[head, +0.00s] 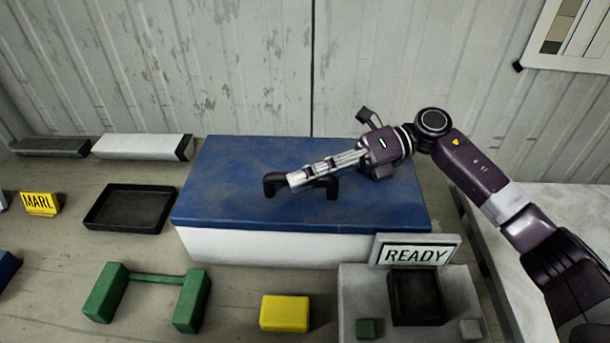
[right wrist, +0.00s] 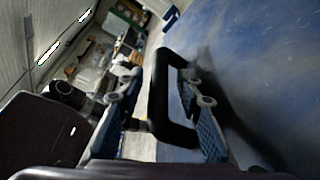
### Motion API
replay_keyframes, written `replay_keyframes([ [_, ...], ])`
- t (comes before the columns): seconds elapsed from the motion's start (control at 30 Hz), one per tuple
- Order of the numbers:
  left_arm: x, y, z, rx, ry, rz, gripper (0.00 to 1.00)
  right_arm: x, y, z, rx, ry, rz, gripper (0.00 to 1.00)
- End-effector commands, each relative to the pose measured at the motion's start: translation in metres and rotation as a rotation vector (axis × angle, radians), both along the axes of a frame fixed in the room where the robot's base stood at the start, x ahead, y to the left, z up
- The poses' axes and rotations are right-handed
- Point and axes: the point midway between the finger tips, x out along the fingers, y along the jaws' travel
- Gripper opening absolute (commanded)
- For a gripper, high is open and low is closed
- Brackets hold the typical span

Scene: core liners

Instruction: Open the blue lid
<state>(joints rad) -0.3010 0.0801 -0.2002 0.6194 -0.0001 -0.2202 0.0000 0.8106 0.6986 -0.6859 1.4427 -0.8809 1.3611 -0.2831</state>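The blue lid (head: 230,190) lies flat and closed on a white box (head: 270,247) in the middle of the bench. A black handle (head: 272,184) stands up from the lid. My right gripper (head: 297,179) reaches in from the right, low over the lid at the handle. In the right wrist view the handle (right wrist: 158,85) passes between the two fingers of the gripper (right wrist: 160,105). The fingers are apart on either side of it, with a visible gap on the left side. My left gripper is out of view.
A READY sign (head: 416,252) stands on a grey fixture (head: 355,300) at the front right. A yellow block (head: 285,313), a green stand (head: 108,292) and a black tray (head: 131,208) lie around the box. A corrugated wall (head: 250,70) rises behind.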

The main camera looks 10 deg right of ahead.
Motion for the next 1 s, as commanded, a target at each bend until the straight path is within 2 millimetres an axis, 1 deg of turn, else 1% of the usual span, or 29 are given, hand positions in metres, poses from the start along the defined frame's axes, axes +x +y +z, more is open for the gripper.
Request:
replay_keyframes([
  [0.07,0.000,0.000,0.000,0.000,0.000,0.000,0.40,0.000,0.000,0.000,0.000,0.000,0.000,0.32],
  [0.3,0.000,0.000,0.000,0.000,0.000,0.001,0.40,0.000,0.000,0.000,0.000,0.000,0.000,0.06],
  [0.37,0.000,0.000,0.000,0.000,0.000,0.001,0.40,0.000,0.000,0.000,0.000,0.000,0.000,0.00],
  [0.77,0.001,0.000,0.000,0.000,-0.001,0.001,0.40,0.001,-0.001,0.002,0.002,0.007,-0.001,0.00],
  [0.87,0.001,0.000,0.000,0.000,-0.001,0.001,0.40,0.003,-0.001,0.007,0.007,0.026,-0.002,0.00],
  [1.0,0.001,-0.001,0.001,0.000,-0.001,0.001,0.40,0.009,-0.002,0.019,0.019,0.087,-0.001,0.00],
])
